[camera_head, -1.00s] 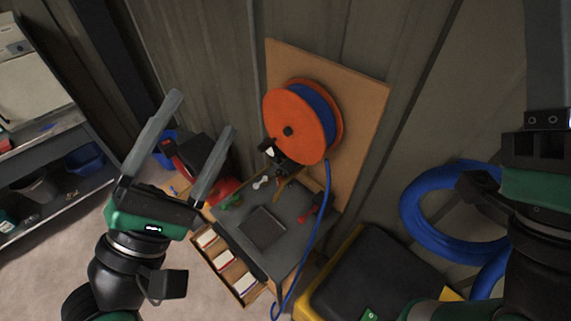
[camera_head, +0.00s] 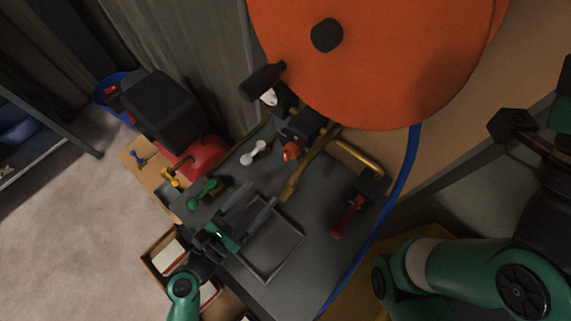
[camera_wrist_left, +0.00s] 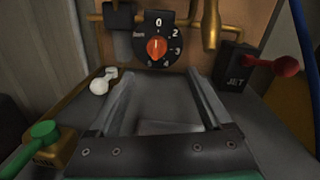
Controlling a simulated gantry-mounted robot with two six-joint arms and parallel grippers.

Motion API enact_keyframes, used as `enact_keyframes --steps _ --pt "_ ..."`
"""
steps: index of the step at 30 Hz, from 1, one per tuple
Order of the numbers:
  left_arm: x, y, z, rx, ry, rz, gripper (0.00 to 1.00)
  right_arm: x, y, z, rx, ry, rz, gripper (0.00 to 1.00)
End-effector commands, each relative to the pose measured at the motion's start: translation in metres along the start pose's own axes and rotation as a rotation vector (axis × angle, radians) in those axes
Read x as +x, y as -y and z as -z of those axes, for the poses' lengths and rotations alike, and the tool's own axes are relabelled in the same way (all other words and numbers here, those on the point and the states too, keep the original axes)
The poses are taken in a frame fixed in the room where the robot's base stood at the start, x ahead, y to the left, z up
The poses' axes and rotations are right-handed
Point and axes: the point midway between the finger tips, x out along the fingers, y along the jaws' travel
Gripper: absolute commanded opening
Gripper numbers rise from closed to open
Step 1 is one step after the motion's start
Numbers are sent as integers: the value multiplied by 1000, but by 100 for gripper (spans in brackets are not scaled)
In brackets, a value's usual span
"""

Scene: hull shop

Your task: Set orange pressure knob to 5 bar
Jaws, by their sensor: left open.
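The orange pressure knob (camera_head: 291,151) sits low behind the dark bench, below the big reel. In the left wrist view the orange knob (camera_wrist_left: 156,48) is at the centre of a black round dial (camera_wrist_left: 157,30) with white numbers, 0 at the top. I cannot tell for sure which mark it points to. My left gripper (camera_head: 262,193) is open and empty above the bench, in front of the knob and apart from it. In the left wrist view its fingers (camera_wrist_left: 167,74) point toward the dial, with the knob between and beyond their tips. My right gripper's fingers are outside the picture.
A white lever (camera_head: 253,153), a green lever (camera_head: 204,191) and a red lever (camera_head: 346,217) stand around the bench. Brass pipes (camera_head: 312,162) run beside the knob. A large orange reel (camera_head: 390,50) hangs above, and a blue hose (camera_head: 404,183) drops at the right.

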Motion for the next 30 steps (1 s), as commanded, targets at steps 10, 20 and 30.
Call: enact_keyframes --steps 10,20,30 --pt "19 -1 1 6 3 3 83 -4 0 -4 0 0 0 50" --pt "91 -1 1 6 5 2 83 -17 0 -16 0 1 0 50" --pt "118 -1 0 5 3 -1 83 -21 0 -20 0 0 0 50"
